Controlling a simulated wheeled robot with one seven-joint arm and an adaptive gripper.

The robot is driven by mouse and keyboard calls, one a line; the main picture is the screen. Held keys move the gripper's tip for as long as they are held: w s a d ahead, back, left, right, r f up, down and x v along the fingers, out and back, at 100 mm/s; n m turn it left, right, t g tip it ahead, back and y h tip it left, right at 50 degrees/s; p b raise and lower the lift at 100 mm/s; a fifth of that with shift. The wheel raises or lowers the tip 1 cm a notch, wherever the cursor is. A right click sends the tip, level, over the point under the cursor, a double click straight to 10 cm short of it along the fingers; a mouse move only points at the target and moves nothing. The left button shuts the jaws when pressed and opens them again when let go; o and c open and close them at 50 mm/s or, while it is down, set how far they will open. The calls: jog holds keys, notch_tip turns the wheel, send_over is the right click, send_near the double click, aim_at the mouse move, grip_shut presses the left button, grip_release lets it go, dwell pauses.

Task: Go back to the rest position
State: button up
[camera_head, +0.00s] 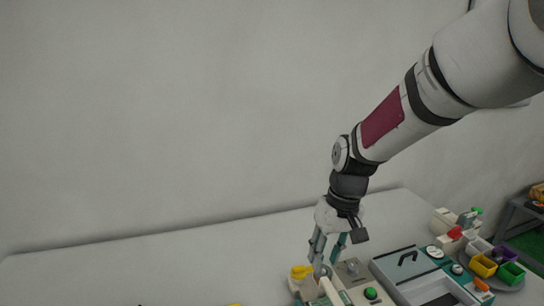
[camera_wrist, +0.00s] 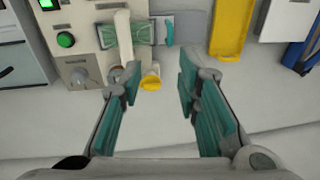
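A small yellow round part (camera_wrist: 151,80) shows between and beyond the fingertips, close to the left one. It sits at the end of a pale upright piece beside a panel with a green button (camera_wrist: 65,39) and a grey knob (camera_wrist: 78,77). I cannot tell how far the fingertips are above these parts.
A grey box with a black handle (camera_head: 405,259) stands right of my gripper. Yellow (camera_head: 483,266) and green (camera_head: 511,273) bins stand farther right. The wrist view shows a yellow tray (camera_wrist: 231,28) and a blue item (camera_wrist: 298,52). The table's left part looks clear.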

jog(key=s+d+r+m+t, duration=0.1)
jog(key=s+d+r+t, duration=0.1)
jog(key=s+r, duration=0.5)
jog(key=s+d+r+m+t+h, duration=0.1)
jog(key=s+d+r+t, duration=0.2)
jog(key=s+r, duration=0.5)
jog(key=shift+s+d+r+m, duration=0.15)
jog(key=shift+s+d+m, duration=0.4)
jog(key=shift+s, duration=2.25)
jog(key=shift+d, duration=0.1)
